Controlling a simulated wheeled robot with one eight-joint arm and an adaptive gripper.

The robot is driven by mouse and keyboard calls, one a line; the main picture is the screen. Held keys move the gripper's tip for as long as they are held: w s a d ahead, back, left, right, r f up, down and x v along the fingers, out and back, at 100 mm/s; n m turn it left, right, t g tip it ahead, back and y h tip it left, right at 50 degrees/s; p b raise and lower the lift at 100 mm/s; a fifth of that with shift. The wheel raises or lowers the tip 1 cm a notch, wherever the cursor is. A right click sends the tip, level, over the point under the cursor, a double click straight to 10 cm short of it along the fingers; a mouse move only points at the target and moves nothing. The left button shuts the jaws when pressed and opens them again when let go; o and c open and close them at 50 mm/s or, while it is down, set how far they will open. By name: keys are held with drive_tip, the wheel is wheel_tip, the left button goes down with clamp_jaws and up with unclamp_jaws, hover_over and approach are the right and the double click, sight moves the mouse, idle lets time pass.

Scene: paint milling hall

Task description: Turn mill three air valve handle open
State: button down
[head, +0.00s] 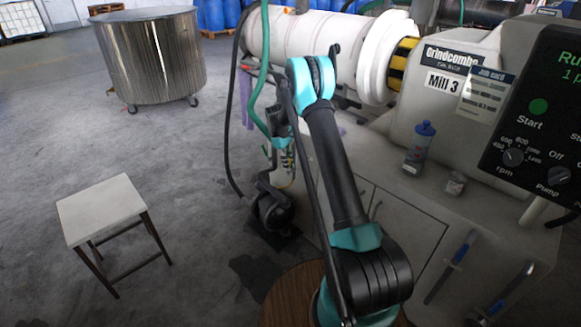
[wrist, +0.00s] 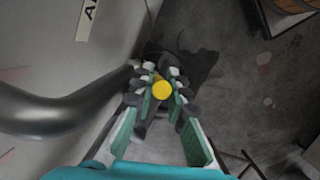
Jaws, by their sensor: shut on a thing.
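Mill 3 (head: 443,82), a pale machine with a nameplate and a dark control panel, stands at the right in the head view. In the wrist view, a round yellow end (wrist: 162,90), apparently of the air valve handle, sits between my fingertips. My gripper (wrist: 161,94) is shut on it. In the head view my gripper (head: 287,160) is small, at the left side of the mill's cabinet. The handle cannot be made out clearly there. The valve body and the handle's angle are hidden by my fingers.
A thick grey pipe (wrist: 45,112) runs close left of my gripper in the wrist view. Green and black hoses (head: 232,130) hang near my arm. A bottle (head: 419,150) stands on the cabinet. A stool (head: 100,205) and steel vat (head: 150,58) stand left, with open floor between.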

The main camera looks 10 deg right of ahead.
drive_tip(key=shift+w+a+g+h, duration=0.25)
drive_tip(key=shift+w+g+h, duration=0.1)
drive_tip(key=shift+g+h, duration=0.2)
drive_tip(key=c, duration=1.5)
unclamp_jaws()
drive_tip(key=shift+r, duration=0.1)
drive_tip(key=v, duration=1.2)
drive_tip(key=shift+w, duration=0.15)
